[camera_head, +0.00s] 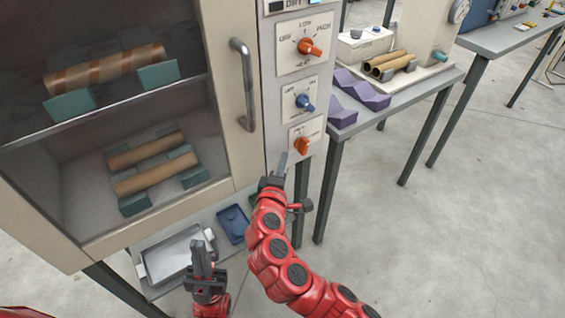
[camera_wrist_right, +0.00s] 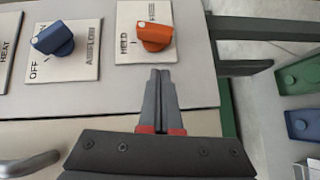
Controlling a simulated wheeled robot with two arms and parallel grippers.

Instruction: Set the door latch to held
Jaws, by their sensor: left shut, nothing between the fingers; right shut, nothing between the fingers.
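The door latch knob (camera_head: 302,146) is orange and sits on a pale plate, lowest on the control panel. In the right wrist view the knob (camera_wrist_right: 155,38) has a white mark at its upper left, and the plate reads HELD and FREE; I cannot tell which word it points to. My right gripper (camera_head: 282,162) is shut and empty, just below and left of the knob. Its fingertips (camera_wrist_right: 160,74) look apart from the knob. My left gripper (camera_head: 200,250) is shut and empty, low in front of the cabinet, near a metal tray.
A blue airflow knob (camera_head: 304,102) and an orange heat knob (camera_head: 310,47) sit above. The cabinet door handle (camera_head: 243,85) is left of the panel. A metal tray (camera_head: 150,268) and a blue tray (camera_head: 233,222) lie below. A side table (camera_head: 425,84) stands at right.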

